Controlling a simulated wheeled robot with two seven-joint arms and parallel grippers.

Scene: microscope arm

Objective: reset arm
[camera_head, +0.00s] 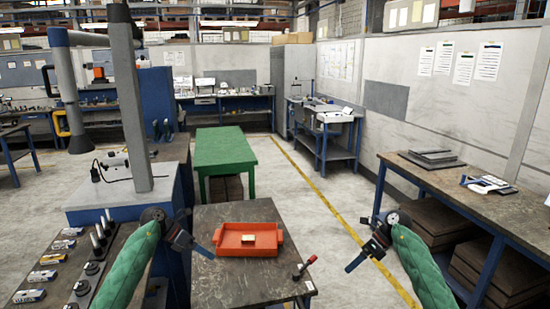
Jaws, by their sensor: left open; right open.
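My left arm, in a green sleeve, comes in from the lower left. Its gripper (200,243) is open and empty, just left of an orange tray (227,251) on the dark table. My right arm, also green-sleeved, comes in from the lower right. Its gripper (366,263) is open and empty, over the floor to the right of the table. A small pale block (249,239) lies in the tray. No microscope can be made out clearly.
The dark table (255,289) also bears a red-tipped tool (304,267) near its right edge. A green table (223,147) stands behind it. A workbench (451,185) is at the right. A grey column (130,100) rises at the left. The floor between the dark table and the workbench is free.

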